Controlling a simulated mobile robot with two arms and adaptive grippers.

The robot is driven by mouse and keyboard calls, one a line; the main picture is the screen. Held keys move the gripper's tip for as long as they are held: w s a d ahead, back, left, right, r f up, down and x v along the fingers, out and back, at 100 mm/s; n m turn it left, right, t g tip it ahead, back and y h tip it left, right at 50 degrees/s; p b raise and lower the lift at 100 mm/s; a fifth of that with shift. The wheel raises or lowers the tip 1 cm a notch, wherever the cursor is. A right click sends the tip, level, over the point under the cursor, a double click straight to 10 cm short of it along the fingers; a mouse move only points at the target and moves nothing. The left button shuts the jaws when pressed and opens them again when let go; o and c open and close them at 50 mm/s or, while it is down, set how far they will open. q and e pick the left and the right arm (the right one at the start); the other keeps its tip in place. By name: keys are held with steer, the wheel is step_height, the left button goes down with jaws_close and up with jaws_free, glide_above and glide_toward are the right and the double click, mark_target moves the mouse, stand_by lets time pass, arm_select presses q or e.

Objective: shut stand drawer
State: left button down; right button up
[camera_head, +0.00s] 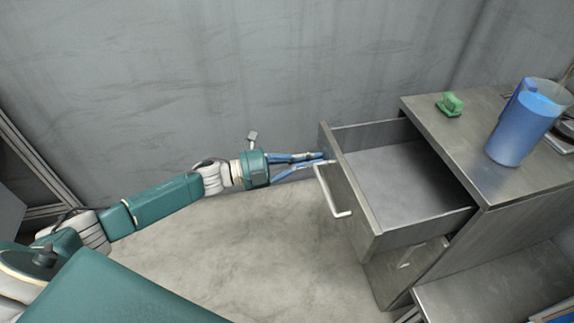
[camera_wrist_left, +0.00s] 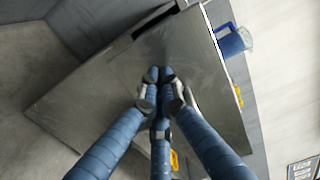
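The stand (camera_head: 500,180) is a grey metal cabinet on the right of the head view. Its top drawer (camera_head: 362,222) is pulled well out to the left, and its inside looks empty. A pale bar handle (camera_head: 333,194) runs along the drawer front. My left gripper (camera_head: 320,157) is at the far end of the drawer front, close to the handle's far end. I cannot tell whether it touches. In the left wrist view its blue fingers (camera_wrist_left: 159,75) come together at the tips with nothing between them, before a grey metal surface. My right gripper is not seen.
A blue jug (camera_head: 520,125) and a small green object (camera_head: 450,104) stand on the stand's top. The jug also shows in the left wrist view (camera_wrist_left: 230,42). A lower drawer (camera_head: 400,265) looks shut. The floor left of the stand is clear. A grey wall stands behind.

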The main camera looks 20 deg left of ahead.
arm_select(q)
steer(key=b, duration=0.2)
glide_toward(383, 155)
step_height(383, 155, up, 4)
steer(key=shift+d+f, duration=0.1)
steer(key=shift+d, duration=0.05)
steer(key=b+x, duration=0.3)
steer(key=x, duration=0.5)
steer(key=shift+w+d, duration=0.2)
steer(key=shift+d, duration=0.1)
steer(key=shift+w+d, duration=0.2)
steer(key=shift+d, duration=0.05)
steer(key=shift+w+d, duration=0.1)
steer(key=shift+d, duration=0.05)
steer(key=shift+r+b, duration=0.25)
steer(key=shift+b, duration=0.05)
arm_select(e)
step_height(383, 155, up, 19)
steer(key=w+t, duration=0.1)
arm_select(q)
steer(key=shift+w+r, duration=0.1)
steer(key=shift+r, duration=0.05)
